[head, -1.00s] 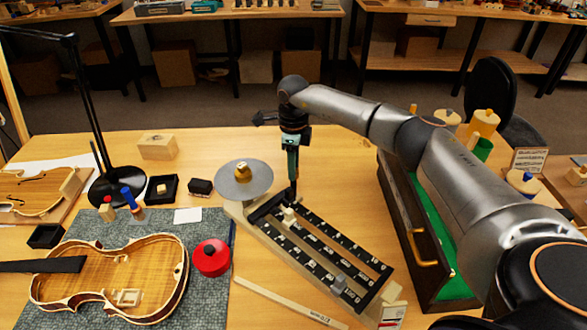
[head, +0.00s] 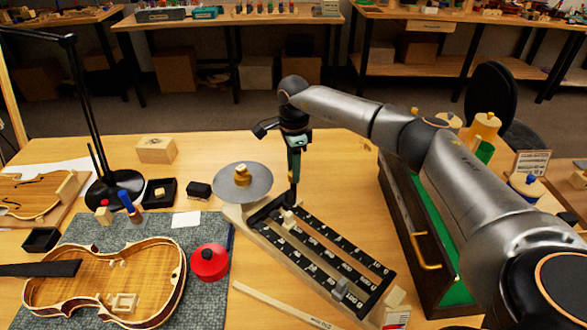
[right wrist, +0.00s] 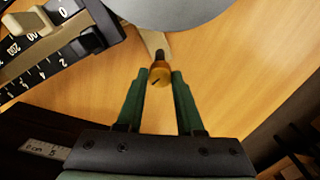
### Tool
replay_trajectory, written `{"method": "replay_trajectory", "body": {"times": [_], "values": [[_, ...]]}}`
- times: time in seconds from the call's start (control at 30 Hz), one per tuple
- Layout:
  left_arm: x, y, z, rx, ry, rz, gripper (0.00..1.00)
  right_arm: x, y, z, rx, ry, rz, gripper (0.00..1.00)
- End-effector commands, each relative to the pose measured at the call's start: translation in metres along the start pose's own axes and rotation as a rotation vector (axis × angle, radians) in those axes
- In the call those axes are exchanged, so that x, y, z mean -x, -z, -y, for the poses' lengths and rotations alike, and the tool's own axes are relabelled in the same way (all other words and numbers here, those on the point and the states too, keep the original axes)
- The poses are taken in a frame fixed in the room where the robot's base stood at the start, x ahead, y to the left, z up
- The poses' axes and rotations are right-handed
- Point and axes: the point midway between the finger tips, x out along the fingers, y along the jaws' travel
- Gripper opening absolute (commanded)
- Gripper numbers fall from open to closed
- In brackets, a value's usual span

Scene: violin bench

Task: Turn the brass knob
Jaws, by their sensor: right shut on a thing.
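The brass knob (right wrist: 161,76) shows in the right wrist view as a small round end with a dark mark on its face. It sits at the end of the balance scale (head: 335,262), below its grey round pan (head: 243,183). My right gripper (right wrist: 160,80) has its two green fingers on either side of the knob and is shut on it. In the head view the right gripper (head: 293,195) points down at the scale's far end, and the knob is hidden there. My left gripper is not in view.
A violin body (head: 115,285) lies on a grey mat, with a red round pot (head: 209,262) beside it. A green-lined wooden case (head: 428,260) stands right of the scale. A wooden strip (head: 280,304) lies in front. The table behind the gripper is clear.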

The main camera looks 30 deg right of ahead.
Motion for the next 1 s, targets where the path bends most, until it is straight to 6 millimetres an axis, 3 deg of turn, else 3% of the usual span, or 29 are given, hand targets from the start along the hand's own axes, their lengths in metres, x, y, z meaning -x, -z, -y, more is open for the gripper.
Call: {"method": "replay_trajectory", "body": {"times": [0.3, 0.33, 0.6, 0.87, 1.0], "values": [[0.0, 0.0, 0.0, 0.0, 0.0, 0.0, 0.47, 0.001, 0.0, 0.001, 0.0, 0.003, 0.002, 0.0], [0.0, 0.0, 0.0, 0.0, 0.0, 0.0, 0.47, 0.001, 0.0, 0.001, 0.0, 0.003, 0.002, 0.37], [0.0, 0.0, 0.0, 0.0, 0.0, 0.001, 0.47, 0.001, 0.0, 0.0, -0.001, 0.001, 0.001, 0.66], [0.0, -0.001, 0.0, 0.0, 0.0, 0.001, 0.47, 0.002, 0.0, 0.0, 0.0, 0.001, 0.001, 0.66], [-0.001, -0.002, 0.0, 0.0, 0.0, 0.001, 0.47, 0.015, 0.0, 0.001, -0.001, 0.004, 0.002, 0.66]]}}
